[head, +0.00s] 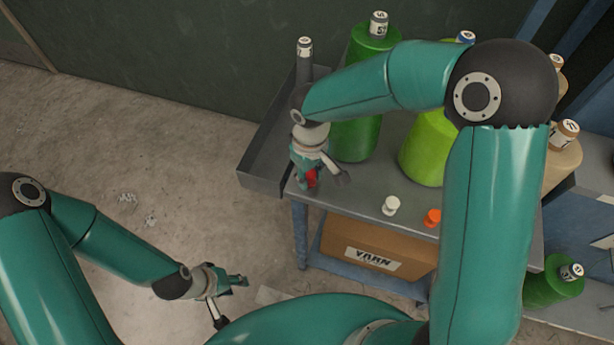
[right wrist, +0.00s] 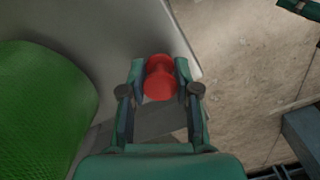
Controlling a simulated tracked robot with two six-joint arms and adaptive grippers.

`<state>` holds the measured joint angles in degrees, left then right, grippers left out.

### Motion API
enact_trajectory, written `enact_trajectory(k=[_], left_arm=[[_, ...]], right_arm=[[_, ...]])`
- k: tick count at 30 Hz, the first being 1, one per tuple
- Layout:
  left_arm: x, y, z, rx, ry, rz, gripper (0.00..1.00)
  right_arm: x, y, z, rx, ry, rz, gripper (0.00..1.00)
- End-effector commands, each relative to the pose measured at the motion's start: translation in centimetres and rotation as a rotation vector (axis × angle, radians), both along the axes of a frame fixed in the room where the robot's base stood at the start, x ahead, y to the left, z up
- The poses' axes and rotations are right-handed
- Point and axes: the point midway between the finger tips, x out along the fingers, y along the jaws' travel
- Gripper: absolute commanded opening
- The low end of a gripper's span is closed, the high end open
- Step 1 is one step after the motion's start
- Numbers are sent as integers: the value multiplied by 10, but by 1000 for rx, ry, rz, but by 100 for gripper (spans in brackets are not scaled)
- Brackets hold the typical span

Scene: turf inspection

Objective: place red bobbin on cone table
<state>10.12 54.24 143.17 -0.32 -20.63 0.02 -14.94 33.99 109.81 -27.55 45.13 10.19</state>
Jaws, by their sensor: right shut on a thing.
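The red bobbin (right wrist: 160,80) is between the fingers of my right gripper (right wrist: 160,85) in the right wrist view. In the head view a small part of the bobbin (head: 312,177) shows beside my right gripper (head: 322,178), at the left front corner of the grey cone table (head: 365,213). My right gripper is shut on the bobbin, over the table's corner. I cannot tell whether the bobbin touches the tabletop. My left gripper (head: 229,297) is over the floor at the lower left, with its fingers apart and nothing visible between them.
A white bobbin (head: 391,206) and an orange bobbin (head: 432,217) stand on the table front. A grey tray (head: 262,150) adjoins the left edge. A yarn box (head: 375,250) sits below.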

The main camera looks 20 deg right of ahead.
Motion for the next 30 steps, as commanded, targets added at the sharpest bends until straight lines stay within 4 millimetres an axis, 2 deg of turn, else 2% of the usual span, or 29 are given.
enact_trajectory(k=[3,14,15,18,30], left_arm=[[0,0,0,0,0,0,40],[0,0,-4,0,0,0,40],[0,0,-2,0,0,0,40],[0,0,-2,0,0,0,40],[0,0,2,0,0,0,40]], right_arm=[[0,0,-11,0,1,-1,7],[0,0,-15,1,0,0,7],[0,0,-13,1,0,0,38],[0,0,-13,1,0,0,54],[0,1,-9,1,0,1,56]])
